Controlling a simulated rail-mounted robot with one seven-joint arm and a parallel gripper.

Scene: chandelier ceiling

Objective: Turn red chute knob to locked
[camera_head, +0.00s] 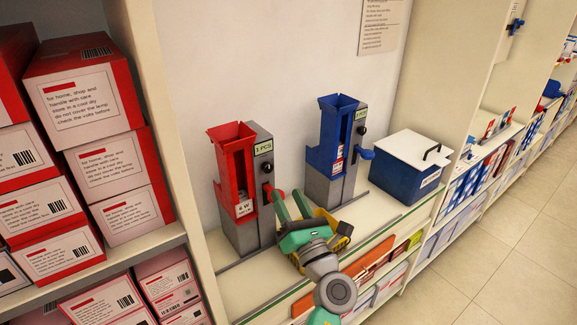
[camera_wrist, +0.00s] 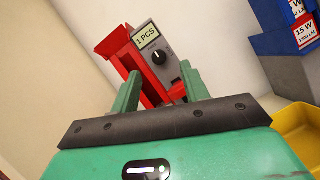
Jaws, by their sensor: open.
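The red chute (camera_head: 233,165) stands on the shelf, joined to a grey housing (camera_head: 260,150) with a "1 PCS" label. Its black round knob (camera_head: 268,167) is on the housing's side face, above a red lever end. In the wrist view the knob (camera_wrist: 159,57) shows below the label (camera_wrist: 146,35), with a pale mark whose exact direction I cannot tell. My green gripper (camera_head: 290,204) is open and empty, in front of and below the knob. In the wrist view my fingers (camera_wrist: 160,84) are spread either side of the housing's lower part, with the knob above and between their tips.
A blue chute (camera_head: 332,140) with its own black knob (camera_head: 362,130) stands right of the red one. A yellow bin (camera_head: 338,229) sits close to my gripper. A blue box (camera_head: 405,175) with a white lid is further right. Red cartons (camera_head: 85,95) fill the left shelves.

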